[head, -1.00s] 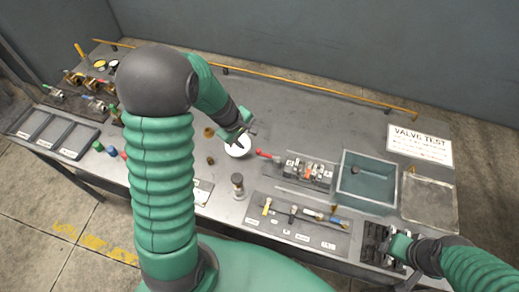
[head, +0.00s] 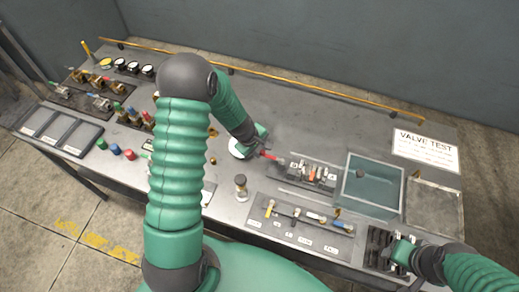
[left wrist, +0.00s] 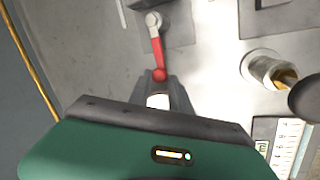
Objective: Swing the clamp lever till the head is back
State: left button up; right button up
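The clamp lever is a red handle (head: 269,155) beside the rack of small parts in the head view. In the left wrist view the red lever (left wrist: 156,50) runs from a silver pivot (left wrist: 152,19) down to a round red knob. My left gripper (head: 258,145) is at the lever's free end. In the left wrist view its fingertips (left wrist: 160,76) are a little apart, with the knob at or between them; firm contact cannot be told. The clamp head cannot be made out clearly. My right gripper (head: 400,250) is over a dark slotted holder (head: 378,242); its fingers are unclear.
A metal cylinder (head: 241,183) stands nearer the front. A teal bin (head: 371,183) and a tool tray (head: 300,231) lie to the right. The back middle of the bench is clear.

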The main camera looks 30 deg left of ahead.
pick_arm(q)
jog(key=shift+d, duration=0.3)
grip_shut()
jog(key=shift+d+r, duration=0.1)
jog(key=shift+d, duration=0.1)
dwell(0.5)
